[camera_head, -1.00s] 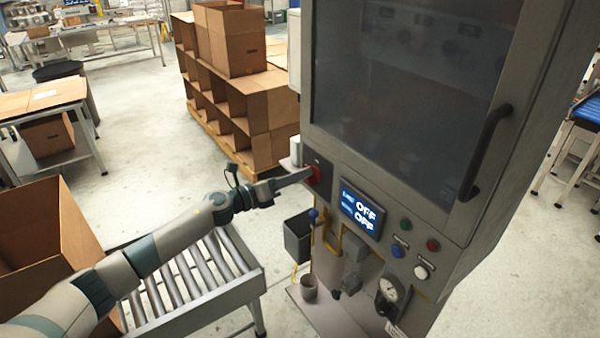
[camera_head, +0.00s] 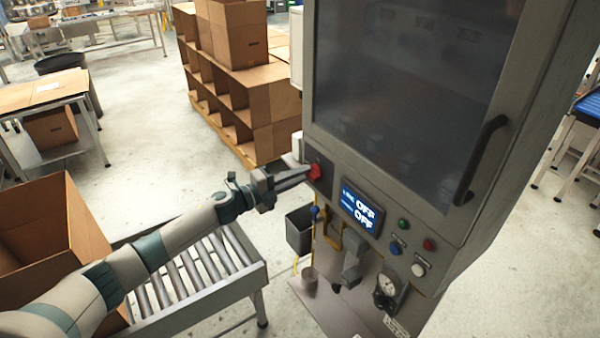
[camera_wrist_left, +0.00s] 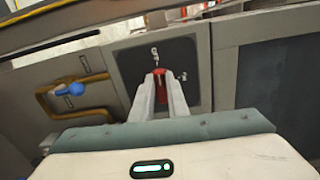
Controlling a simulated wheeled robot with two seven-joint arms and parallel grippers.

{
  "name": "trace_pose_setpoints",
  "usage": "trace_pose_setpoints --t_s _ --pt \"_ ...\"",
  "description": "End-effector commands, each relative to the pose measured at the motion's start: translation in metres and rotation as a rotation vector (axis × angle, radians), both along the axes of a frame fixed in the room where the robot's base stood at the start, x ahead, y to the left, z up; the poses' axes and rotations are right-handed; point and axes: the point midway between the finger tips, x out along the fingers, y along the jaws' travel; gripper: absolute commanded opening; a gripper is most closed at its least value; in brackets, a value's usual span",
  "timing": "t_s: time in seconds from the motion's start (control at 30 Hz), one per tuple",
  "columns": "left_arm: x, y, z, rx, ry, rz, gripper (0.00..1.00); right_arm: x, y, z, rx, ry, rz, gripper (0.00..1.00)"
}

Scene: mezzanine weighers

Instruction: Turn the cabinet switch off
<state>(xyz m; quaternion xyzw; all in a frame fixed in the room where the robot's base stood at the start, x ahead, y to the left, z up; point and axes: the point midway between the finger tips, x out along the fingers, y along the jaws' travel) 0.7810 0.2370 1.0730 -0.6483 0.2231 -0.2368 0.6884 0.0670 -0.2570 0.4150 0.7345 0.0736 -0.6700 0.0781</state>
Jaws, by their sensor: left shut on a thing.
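The cabinet (camera_head: 410,90) is a tall grey unit with a dark glass door. Its red rotary switch (camera_head: 315,171) sits on a dark plate at the left of the control panel. My left gripper (camera_head: 307,175) reaches the switch, with its fingers pointing at the panel. In the left wrist view the two fingers (camera_wrist_left: 160,84) are shut on the red switch knob (camera_wrist_left: 159,76), on the dark plate (camera_wrist_left: 186,62). The fingers hide part of the knob. The display (camera_head: 362,209) reads OFF on both lines. My right gripper is not in view.
Green, red, blue and white buttons (camera_head: 418,270) and a gauge (camera_head: 387,285) sit right of and below the display. A black bin (camera_head: 300,230) and a blue-handled valve (camera_wrist_left: 75,89) are close to the switch. A roller conveyor (camera_head: 205,275) stands below my left arm.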

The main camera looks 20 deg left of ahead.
Motion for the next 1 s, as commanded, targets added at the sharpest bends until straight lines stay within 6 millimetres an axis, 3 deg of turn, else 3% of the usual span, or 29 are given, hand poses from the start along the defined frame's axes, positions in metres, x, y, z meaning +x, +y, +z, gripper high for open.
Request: trace_pose_setpoints --t_s 0.63,0.67,0.73,1.0 --pt "0.0004 0.0009 -0.0010 -0.062 0.048 0.002 0.00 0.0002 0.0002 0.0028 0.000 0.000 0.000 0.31" --pt "0.0004 0.0009 -0.0010 -0.062 0.048 0.002 0.16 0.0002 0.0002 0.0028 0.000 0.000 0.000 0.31" --pt "0.0004 0.0008 -0.0011 -0.061 0.047 0.002 0.33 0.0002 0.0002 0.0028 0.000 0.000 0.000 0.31" --pt "0.0001 0.0004 -0.0012 -0.060 0.047 0.001 0.33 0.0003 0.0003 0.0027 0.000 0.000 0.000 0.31"
